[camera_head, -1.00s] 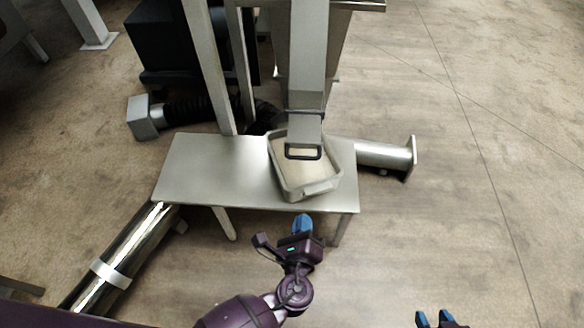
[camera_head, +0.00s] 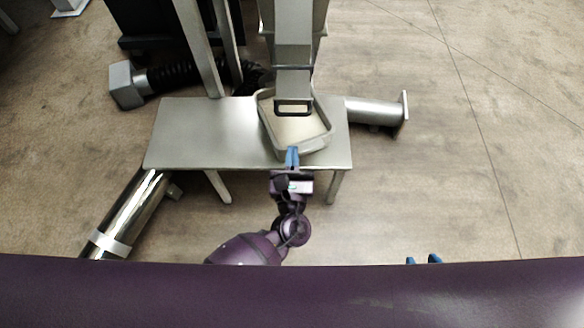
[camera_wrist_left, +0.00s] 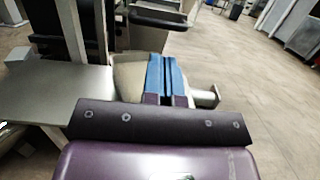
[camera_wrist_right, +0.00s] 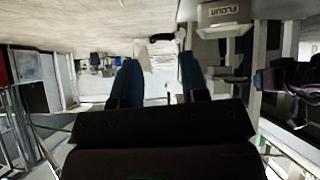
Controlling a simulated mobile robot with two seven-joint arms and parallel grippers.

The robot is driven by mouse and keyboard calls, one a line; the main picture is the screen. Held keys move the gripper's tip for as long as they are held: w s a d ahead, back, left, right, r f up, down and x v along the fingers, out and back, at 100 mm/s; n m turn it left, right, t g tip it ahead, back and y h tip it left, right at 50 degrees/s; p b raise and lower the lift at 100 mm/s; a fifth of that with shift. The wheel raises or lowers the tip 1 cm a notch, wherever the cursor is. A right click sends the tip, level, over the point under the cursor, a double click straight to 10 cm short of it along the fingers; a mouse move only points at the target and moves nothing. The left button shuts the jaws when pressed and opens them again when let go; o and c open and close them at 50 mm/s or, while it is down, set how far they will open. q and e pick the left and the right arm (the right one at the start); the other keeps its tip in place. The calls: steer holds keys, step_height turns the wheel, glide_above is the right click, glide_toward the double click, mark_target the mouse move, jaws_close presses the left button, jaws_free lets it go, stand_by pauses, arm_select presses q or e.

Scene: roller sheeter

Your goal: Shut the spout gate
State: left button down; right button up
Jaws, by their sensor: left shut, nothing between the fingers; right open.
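The grey metal spout (camera_head: 293,82) comes down over a tub (camera_head: 313,147) that holds pale material. A dark loop handle (camera_head: 293,112) sticks out at the spout's lower near side; it also shows in the left wrist view (camera_wrist_left: 157,17). I cannot tell how far the gate behind it is open. My left gripper (camera_head: 292,150) is shut and empty, at the tub's near rim in the picture, nearer me than the handle and apart from it. Its fingers show in the left wrist view (camera_wrist_left: 167,60). My right gripper (camera_head: 424,260) is open and empty, low and to the right.
The tub stands on a metal table (camera_head: 205,135). Posts (camera_head: 198,45) rise behind the table's left part. A flanged pipe (camera_head: 375,111) juts out right, and a shiny cylinder (camera_head: 125,215) lies at lower left. In the right wrist view a box (camera_wrist_right: 223,13) reads FLOUR. Floor at right is clear.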

arm_select(q)
steer(key=w+r, duration=0.1)
steer(key=w, duration=0.6)
steer(key=shift+w+r+b, duration=0.15)
steer(key=shift+w+b, duration=0.05)
steer(key=shift+b, duration=0.1)
arm_select(e)
steer(key=shift+w+f, duration=0.1)
steer(key=shift+w, duration=0.25)
arm_select(q)
steer(key=shift+d, duration=0.1)
arm_select(e)
steer(key=shift+s, duration=0.1)
steer(key=shift+f, duration=0.1)
